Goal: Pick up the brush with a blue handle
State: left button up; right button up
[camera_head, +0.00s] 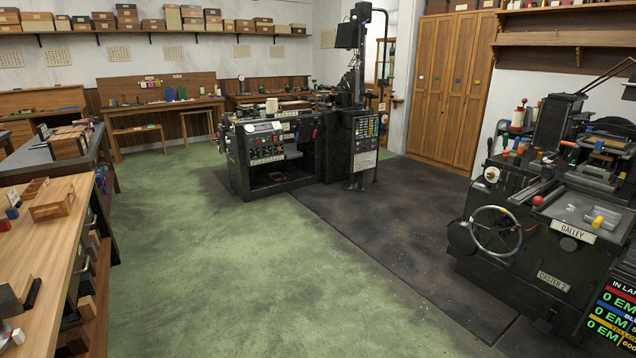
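I cannot make out a brush with a blue handle for sure. A small blue item (12,213) sits at the left edge of the near wooden workbench, too small to name. Another blue item (169,95) stands on the wooden desk (160,107) at the back wall, also too small to tell. Neither of my grippers is in view.
The wooden workbench (60,245) at left holds a shallow wooden box (52,206). A black machine (270,150) stands mid-room. Another machine (545,265), with a handwheel and a "GALLEY" plate, stands at right. The green floor (230,270) between is clear.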

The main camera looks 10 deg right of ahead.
aim_at(513, 152)
jog(key=z, duration=0.15)
jog(key=i, duration=2.55)
jog(key=z, duration=0.5)
jog(key=i, duration=2.5)
jog(key=z, duration=1.05)
jog(key=i, duration=1.3)
jog(key=z, duration=2.05)
jog(key=i, duration=1)
jog(key=z, duration=0.65)
